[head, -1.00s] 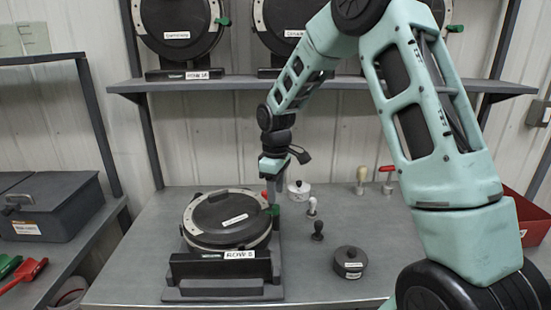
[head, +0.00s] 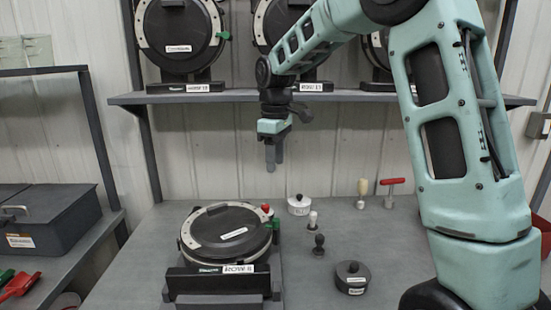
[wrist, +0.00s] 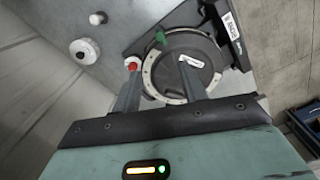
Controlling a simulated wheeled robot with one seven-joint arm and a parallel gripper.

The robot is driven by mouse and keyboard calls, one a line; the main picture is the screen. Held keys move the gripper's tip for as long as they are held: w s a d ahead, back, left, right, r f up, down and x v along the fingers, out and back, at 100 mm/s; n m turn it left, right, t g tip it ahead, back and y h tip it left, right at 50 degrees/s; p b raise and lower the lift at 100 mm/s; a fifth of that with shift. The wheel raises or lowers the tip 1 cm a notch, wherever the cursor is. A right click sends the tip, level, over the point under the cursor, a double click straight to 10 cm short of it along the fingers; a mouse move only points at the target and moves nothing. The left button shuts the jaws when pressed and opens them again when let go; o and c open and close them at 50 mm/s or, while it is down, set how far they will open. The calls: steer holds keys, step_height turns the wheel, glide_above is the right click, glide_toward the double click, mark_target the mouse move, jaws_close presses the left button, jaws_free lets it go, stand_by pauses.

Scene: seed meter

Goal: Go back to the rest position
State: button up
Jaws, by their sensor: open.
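My gripper (head: 274,157) hangs in the air above the back of the bench, pointing down, open and empty. It is clear of the round black seed meter (head: 228,232), which lies flat on its dark stand on the bench. A red knob (head: 266,208) and a green tab (head: 274,222) sit at the meter's right rim. In the wrist view my gripper's two fingers (wrist: 158,85) are spread apart, with the meter (wrist: 185,65) below and beyond them. The red knob (wrist: 132,64) appears close to the left finger in that view, but lies farther down.
The bench (head: 330,270) holds a white lidded pot (head: 299,204), a dark lidded pot (head: 352,277), small knobbed tools (head: 319,244) and a red-handled tool (head: 391,190). A shelf (head: 240,97) with more meters is behind my gripper. A dark box (head: 50,230) stands left.

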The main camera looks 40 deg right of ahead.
steer(key=s+a+f+n, duration=0.1)
steer(key=s+a+f, duration=0.1)
steer(key=s+a, duration=0.6)
steer(key=s+a+f, duration=0.2)
steer(key=s+a, duration=0.2)
steer(key=a, duration=0.9)
steer(key=s+a+f, duration=0.2)
steer(key=s, duration=0.7)
steer(key=s+a+f, duration=0.3)
steer(key=s, duration=0.6)
steer(key=shift+s+a+y, duration=0.15)
steer(key=shift+a+y, duration=0.1)
steer(key=shift+y, duration=0.05)
